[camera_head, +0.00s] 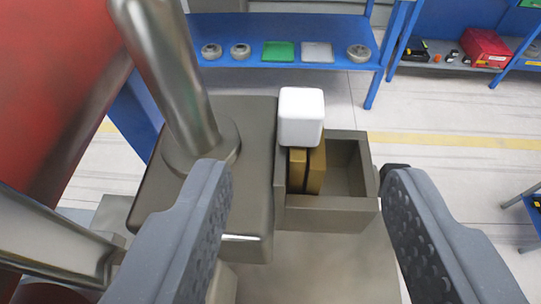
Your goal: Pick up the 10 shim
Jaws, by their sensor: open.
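My gripper (305,178) is open, with one dark grey finger on each side of the view and nothing held between them. Between the fingers and beyond them sits a small grey open box (328,214). In its left part stand brass-coloured blocks (317,170) with a dark strip between them, which look like shims. A white rounded block (301,116) shows at their top and hides their upper ends. I see no number on any of them, so I cannot tell which is the 10 shim. The right part of the box is empty.
A grey metal block with a thick rod (178,75) stands just left of the box. A large red surface (50,80) fills the upper left. A blue shelf (265,78) with discs and green and grey plates stands behind. A red bin (484,48) sits farther right.

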